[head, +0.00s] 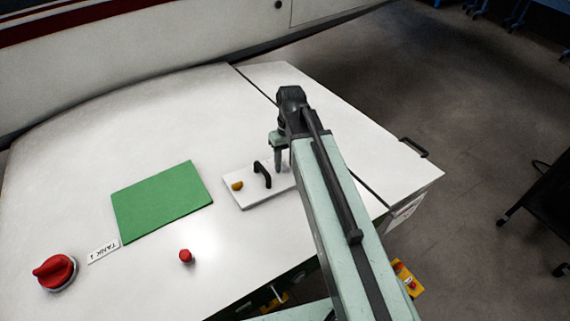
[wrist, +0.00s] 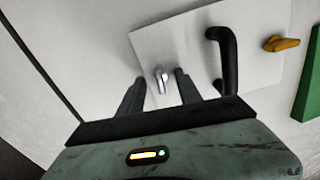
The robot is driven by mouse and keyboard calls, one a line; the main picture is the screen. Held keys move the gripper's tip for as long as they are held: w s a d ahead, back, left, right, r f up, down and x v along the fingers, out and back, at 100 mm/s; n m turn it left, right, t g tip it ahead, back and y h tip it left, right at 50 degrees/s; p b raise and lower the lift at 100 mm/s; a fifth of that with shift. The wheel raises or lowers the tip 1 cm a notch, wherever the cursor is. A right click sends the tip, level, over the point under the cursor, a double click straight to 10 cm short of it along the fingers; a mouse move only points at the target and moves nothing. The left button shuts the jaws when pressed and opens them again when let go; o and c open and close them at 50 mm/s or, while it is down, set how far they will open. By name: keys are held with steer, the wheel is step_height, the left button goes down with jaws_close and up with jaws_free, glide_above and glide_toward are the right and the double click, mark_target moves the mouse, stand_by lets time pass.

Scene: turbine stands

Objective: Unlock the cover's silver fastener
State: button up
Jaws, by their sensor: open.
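The cover is a white plate (head: 252,197) with a black handle (head: 262,174) and a yellow fastener (head: 237,185) at its left end in the head view. In the wrist view the plate (wrist: 181,40) shows the silver fastener (wrist: 161,76) near one end, the black handle (wrist: 229,60) and the yellow fastener (wrist: 281,43). My gripper (wrist: 160,85) is open, with one finger on each side of the silver fastener and a gap to each. In the head view my gripper (head: 279,160) points down at the plate's right end and my arm hides the silver fastener.
A green panel (head: 162,202), a red button (head: 186,256), a red rotary knob (head: 54,271) and a "TANK 1" label (head: 103,251) lie to the left on the white surface. A dark seam (head: 255,83) and a black side handle (head: 413,147) are to the right.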

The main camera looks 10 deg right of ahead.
mark_target(286, 164)
steer(key=shift+w+d+r+p, duration=0.1)
steer(key=shift+w+r+p, duration=0.05)
steer(key=shift+r+p, duration=1.15)
steer(key=shift+w+d+r+p, duration=0.1)
steer(key=shift+w+r+p, duration=0.05)
steer(key=shift+r+p, duration=1.1)
steer(key=shift+f, duration=0.1)
